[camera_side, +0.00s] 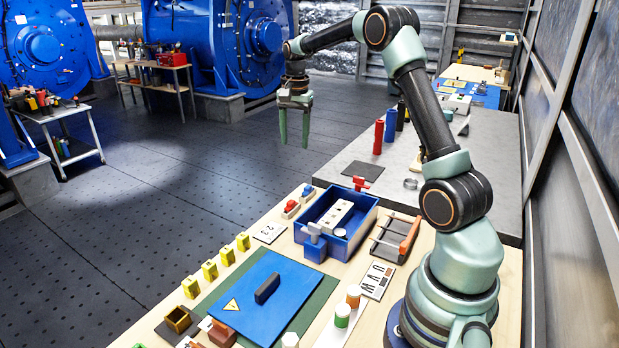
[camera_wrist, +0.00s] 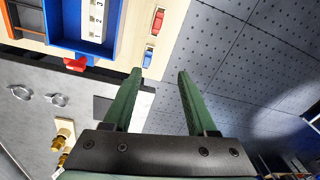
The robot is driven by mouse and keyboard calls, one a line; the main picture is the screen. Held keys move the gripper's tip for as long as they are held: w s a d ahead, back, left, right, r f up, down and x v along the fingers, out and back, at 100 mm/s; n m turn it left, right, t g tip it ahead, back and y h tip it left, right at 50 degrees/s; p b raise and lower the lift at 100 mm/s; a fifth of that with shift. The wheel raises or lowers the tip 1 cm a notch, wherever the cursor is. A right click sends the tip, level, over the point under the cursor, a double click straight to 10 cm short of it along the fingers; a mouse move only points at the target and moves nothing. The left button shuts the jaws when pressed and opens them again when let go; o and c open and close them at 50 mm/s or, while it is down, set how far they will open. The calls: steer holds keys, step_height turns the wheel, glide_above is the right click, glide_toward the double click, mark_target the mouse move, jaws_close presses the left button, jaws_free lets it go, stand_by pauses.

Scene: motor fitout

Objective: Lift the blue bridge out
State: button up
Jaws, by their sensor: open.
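The blue bridge (camera_side: 307,191) is small and sits in a pale holder near the far edge of the wooden bench. It also shows in the wrist view (camera_wrist: 148,56), just beyond my left fingertip. A matching red bridge (camera_side: 291,206) sits in its own holder beside it; it also shows in the wrist view (camera_wrist: 158,20). My gripper (camera_side: 294,142) is open and empty, fingers pointing down, raised well above the bench level and apart from both bridges. In the wrist view my gripper (camera_wrist: 160,74) has a clear gap between its fingers.
A blue box (camera_side: 362,232) with a white numbered block inside stands beside the holders. A red lever (camera_side: 361,183) projects at its far side. Red and blue cylinders (camera_side: 378,137) stand on the grey bench behind. A blue panel (camera_side: 255,325) lies nearer. Air around my gripper is clear.

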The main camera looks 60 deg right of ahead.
steer(key=d+f+m, duration=0.2)
steer(key=d+f, duration=0.3)
glide_above(307, 187)
steer(key=shift+g, duration=0.3)
steer(key=f, duration=0.6)
steer(key=shift+w+a+f, duration=0.1)
steer(key=shift+w, duration=0.1)
steer(key=shift+s+f, duration=0.15)
steer(key=shift+f, duration=1.2)
steer(key=shift+s+f, duration=0.1)
steer(key=shift+f, duration=1.25)
jaws_close()
